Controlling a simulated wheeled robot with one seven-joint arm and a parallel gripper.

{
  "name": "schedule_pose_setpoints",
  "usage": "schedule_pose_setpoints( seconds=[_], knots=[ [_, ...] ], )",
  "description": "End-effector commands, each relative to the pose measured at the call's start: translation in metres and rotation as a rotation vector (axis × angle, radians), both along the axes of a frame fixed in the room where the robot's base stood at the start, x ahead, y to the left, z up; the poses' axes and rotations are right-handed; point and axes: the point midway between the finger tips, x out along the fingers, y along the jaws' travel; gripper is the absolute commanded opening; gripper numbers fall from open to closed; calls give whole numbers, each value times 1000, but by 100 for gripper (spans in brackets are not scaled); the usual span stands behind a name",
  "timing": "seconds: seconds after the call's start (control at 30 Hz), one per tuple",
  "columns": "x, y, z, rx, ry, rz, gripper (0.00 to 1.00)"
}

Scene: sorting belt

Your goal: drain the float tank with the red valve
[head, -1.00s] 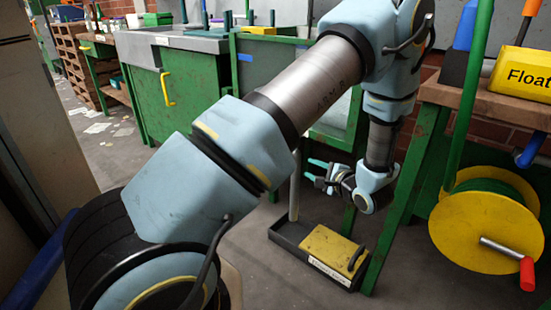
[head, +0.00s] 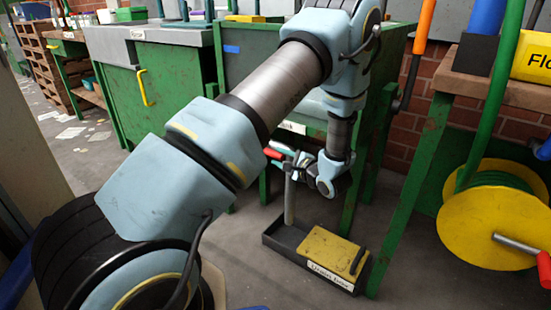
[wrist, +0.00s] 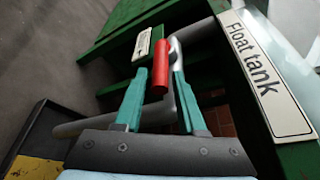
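The red valve handle (wrist: 161,68) stands on a grey pipe (wrist: 183,95) beside the green float tank, whose white "Float tank" label (wrist: 265,80) shows at the right of the wrist view. My gripper (wrist: 157,85) is open, with one teal finger on each side of the handle's lower end. I cannot tell whether either finger touches it. In the head view, the handle (head: 272,153) shows red at the tips of my gripper (head: 284,151). The float tank (head: 262,62) is partly hidden behind my arm. The grey drain pipe (head: 290,200) runs down towards a black tray (head: 283,247).
A yellow plate (head: 325,246) with a dark handle lies in the tray. A yellow hose reel (head: 465,230) with a red-ended crank stands at the right below a bench. A green cabinet (head: 160,95) is at the left. Bare floor (head: 225,230) lies left of the tray.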

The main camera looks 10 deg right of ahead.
Motion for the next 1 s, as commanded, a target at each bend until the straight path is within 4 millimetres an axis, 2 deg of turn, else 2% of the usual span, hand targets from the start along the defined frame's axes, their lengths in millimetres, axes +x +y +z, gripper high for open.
schedule_pose_setpoints(
  seconds=[0.2,0.57,0.9,1.0],
  knots=[
    [21,10,-6,0,0,1,40],
    [25,11,-6,0,0,0,40],
    [25,11,-6,0,0,0,1],
    [25,11,-6,0,0,0,0]
  ],
)
